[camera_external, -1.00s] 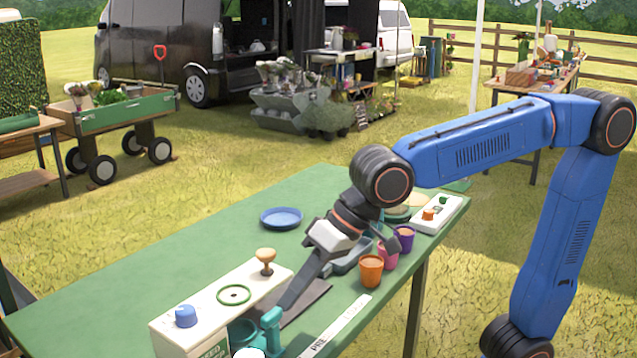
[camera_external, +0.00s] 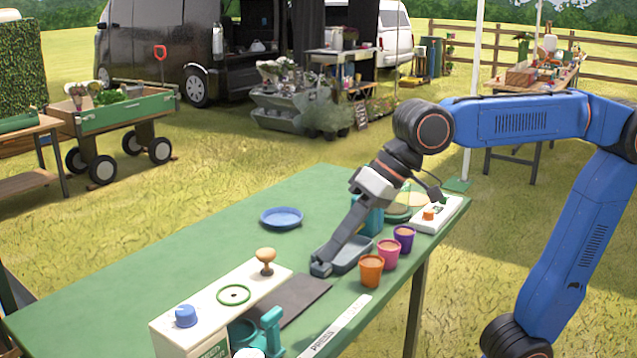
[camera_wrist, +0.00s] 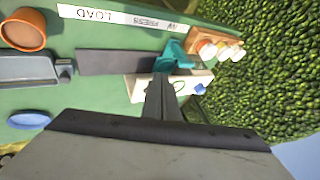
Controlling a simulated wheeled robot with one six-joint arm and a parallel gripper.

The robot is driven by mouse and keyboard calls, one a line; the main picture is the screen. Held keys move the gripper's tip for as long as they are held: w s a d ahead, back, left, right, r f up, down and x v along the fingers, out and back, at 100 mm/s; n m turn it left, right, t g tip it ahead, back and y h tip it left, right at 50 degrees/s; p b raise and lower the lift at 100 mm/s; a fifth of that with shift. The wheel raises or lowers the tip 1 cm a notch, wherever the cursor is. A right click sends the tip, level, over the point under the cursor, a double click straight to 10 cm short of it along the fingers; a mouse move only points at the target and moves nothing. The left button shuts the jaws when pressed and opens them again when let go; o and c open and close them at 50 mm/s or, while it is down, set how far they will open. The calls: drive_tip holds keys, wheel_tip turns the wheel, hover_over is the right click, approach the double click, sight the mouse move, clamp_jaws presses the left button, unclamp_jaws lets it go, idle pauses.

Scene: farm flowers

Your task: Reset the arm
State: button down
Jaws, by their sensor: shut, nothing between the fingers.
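My gripper (camera_external: 321,268) is shut and empty. In the external view its fingers point down and to the left, with the tips in front of the near left edge of the grey tray (camera_external: 352,262); I cannot tell whether they touch it. In the wrist view the closed fingers (camera_wrist: 160,95) point toward the white box (camera_wrist: 138,90) and the teal press (camera_wrist: 172,56). My blue arm reaches in from the right of the external view.
On the green table (camera_external: 190,255) stand orange (camera_external: 371,271), pink (camera_external: 388,254) and purple (camera_external: 404,238) cups, a blue plate (camera_external: 281,218), a dark mat (camera_external: 295,300) and a white box with a wooden knob (camera_external: 265,256). A teal container (camera_external: 369,218) is behind my gripper. The table's left side is clear.

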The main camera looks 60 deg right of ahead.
drive_tip(key=shift+s+d+r, duration=0.25)
drive_tip(key=shift+d+r, duration=0.05)
drive_tip(key=shift+r, duration=0.2)
